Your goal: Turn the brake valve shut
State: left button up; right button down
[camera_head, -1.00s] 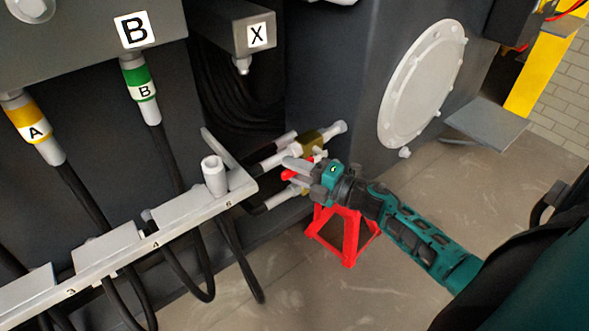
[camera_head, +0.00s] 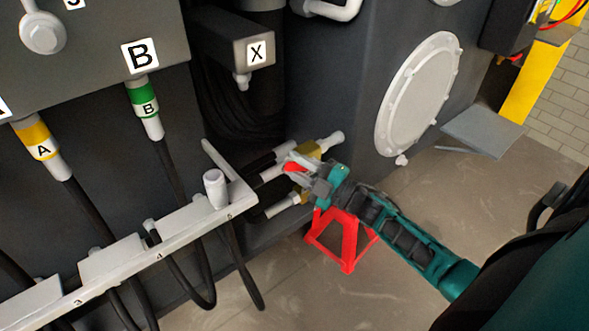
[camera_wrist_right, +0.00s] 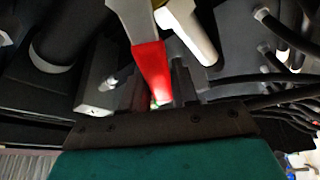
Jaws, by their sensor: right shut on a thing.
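The brake valve is a brass body (camera_head: 309,149) on pale pipes, low on the dark chassis, right of the numbered rail. Its red handle (camera_head: 296,167) shows at the fingertips of my right gripper (camera_head: 301,168). In the right wrist view the red handle (camera_wrist_right: 151,62) runs down between the fingers of my right gripper (camera_wrist_right: 160,95). My right gripper is shut on the handle, and its fingers hide part of the valve. A second brass fitting (camera_head: 305,199) sits just below. My left gripper is not in view.
A red stand (camera_head: 347,240) is on the floor below my right gripper. The pale numbered rail (camera_head: 130,257) with hanging black hoses lies to the left. A round bolted cover (camera_head: 418,98) is to the right. Open floor (camera_head: 440,210) lies at the right.

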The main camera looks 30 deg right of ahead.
jog(key=r+m, duration=0.1)
jog(key=d+r+m+t+p, duration=0.1)
jog(key=m, duration=0.1)
jog(key=shift+w+d+h, duration=0.1)
jog(key=shift+h, duration=0.2)
jog(key=m, duration=0.1)
jog(key=d+r+m+t+h, duration=0.1)
jog(key=m, duration=0.1)
jog(key=d+m+p, duration=0.1)
jog(key=m, duration=0.1)
jog(key=shift+d+r+t+h, duration=0.1)
jog(key=shift+r+t+h, duration=0.2)
jog(key=shift+t, duration=0.1)
jog(key=d+m+h, duration=0.1)
jog(key=m, duration=0.1)
jog(key=d+m+h+p, duration=0.1)
jog(key=m, duration=0.1)
jog(key=shift+w+d+r+m+t, duration=0.1)
jog(key=shift+w+r+m+t, duration=0.05)
jog(key=shift+r+m+t, duration=0.25)
jog(key=shift+w+d+m+t+h, duration=0.1)
jog(key=shift+d+m+h, duration=0.25)
jog(key=shift+m, duration=0.3)
jog(key=shift+s+d+m+t+h, duration=0.1)
jog(key=shift+d+m+h, duration=0.15)
jog(key=shift+m+h, duration=0.3)
jog(key=shift+w+d+m+t+h, duration=0.1)
jog(key=shift+d+m+h, duration=0.2)
jog(key=shift+m, duration=0.4)
jog(key=shift+d, duration=0.1)
